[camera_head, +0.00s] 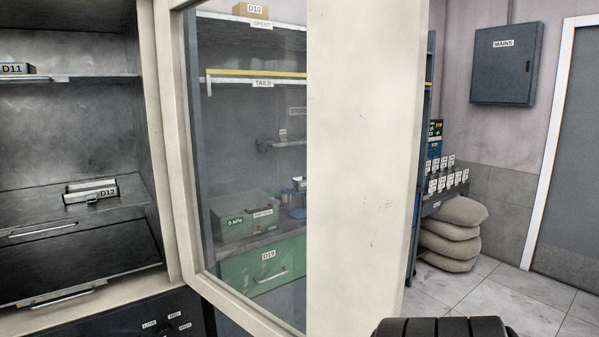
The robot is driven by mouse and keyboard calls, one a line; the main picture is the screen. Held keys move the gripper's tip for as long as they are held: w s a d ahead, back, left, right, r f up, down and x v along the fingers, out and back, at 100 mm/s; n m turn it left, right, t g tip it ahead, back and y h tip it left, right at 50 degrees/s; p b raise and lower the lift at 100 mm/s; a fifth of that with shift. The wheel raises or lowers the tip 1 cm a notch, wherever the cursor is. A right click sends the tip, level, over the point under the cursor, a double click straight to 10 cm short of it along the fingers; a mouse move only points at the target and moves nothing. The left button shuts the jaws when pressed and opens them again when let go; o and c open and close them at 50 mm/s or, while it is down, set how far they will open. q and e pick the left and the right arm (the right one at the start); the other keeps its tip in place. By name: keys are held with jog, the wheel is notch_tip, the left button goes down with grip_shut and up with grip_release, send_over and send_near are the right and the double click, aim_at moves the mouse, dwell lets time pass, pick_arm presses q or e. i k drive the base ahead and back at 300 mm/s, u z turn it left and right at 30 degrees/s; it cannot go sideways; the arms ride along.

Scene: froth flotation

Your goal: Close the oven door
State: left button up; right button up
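The oven (75,115) stands at the left with its dark inside exposed. Its cream-framed door (365,150) is open, swung out from the right side of the opening towards me. The door's glass window (250,130) lets the shelves behind show through; its lower edge runs partly out of the picture. Inside the oven, a tray labelled D12 (92,191) lies on a rack and a tray labelled D11 (18,69) sits on the upper shelf. Neither of my gripper's fingers shows, so nothing is seen touching the door.
The oven's control panel (130,318) with LOW and HIGH labels is at the bottom left. Behind the door are shelving and a green drawer labelled D19 (270,268). Stacked sacks (452,235) lie right of the door. Tiled floor (490,295) is clear there. A MAINS box (505,65) hangs on the wall.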

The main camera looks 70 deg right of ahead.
aim_at(366, 59)
jog(key=u, duration=1.55)
jog(key=k, duration=2.6)
jog(key=z, duration=1.6)
jog(key=i, duration=1)
